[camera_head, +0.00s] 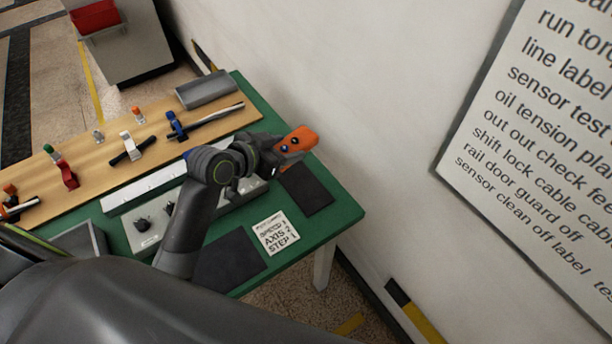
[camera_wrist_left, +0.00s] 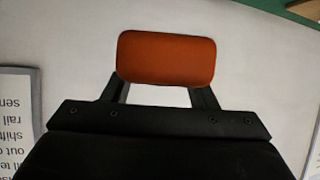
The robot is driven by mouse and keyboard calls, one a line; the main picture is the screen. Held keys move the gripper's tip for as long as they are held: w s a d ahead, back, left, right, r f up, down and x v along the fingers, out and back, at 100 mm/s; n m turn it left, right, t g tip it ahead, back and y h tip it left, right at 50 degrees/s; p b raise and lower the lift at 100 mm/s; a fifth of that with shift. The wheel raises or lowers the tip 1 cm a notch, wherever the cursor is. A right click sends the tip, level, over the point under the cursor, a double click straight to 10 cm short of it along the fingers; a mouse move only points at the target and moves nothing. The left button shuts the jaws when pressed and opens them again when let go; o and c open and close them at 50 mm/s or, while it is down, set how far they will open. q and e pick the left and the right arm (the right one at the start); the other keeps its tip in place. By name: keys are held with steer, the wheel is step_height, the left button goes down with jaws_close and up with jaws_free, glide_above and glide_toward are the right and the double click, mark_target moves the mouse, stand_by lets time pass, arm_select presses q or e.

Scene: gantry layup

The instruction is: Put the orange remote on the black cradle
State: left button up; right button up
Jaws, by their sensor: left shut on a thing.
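The orange remote (camera_head: 298,141) is at the right end of the green table, held above the surface by my left gripper (camera_head: 277,157). Its face shows dark and blue buttons in the head view. In the left wrist view, the plain orange side of the remote (camera_wrist_left: 166,57) sits between the two fingers of my left gripper (camera_wrist_left: 163,92), which is shut on it. I cannot clearly single out the black cradle; a flat dark pad (camera_head: 307,191) lies on the table just below the remote in the picture. My right gripper is not in view.
A second dark pad (camera_head: 229,263) and a white printed card (camera_head: 270,234) lie near the front edge. A grey control box (camera_head: 146,228) is partly behind my arm. A wooden board (camera_head: 110,158) holds several tools, and a grey tray (camera_head: 204,90) stands behind. A wall is close at right.

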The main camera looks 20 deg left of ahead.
arm_select(q)
steer(key=shift+w+d+f+n+t+y+p, duration=0.15)
steer(key=shift+w+d+f+n+y+p, duration=0.15)
steer(key=shift+w+d+f+n+y, duration=0.2)
steer(key=shift+w+d+f+n+t+y+p, duration=0.15)
steer(key=shift+w+d+f+n+y+p, duration=0.2)
steer(key=shift+f, duration=0.25)
steer(key=shift+d+f, duration=0.25)
glide_above(298, 186)
steer(key=shift+n+y, duration=0.25)
step_height(298, 186, down, 6)
steer(key=shift+r, duration=0.1)
steer(key=shift+f, duration=2.25)
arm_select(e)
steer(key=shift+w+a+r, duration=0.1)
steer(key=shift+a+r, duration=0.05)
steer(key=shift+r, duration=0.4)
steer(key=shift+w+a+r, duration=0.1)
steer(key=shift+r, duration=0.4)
arm_select(q)
steer(key=shift+f, duration=0.1)
steer(key=o, duration=1.2)
steer(key=shift+o, duration=0.2)
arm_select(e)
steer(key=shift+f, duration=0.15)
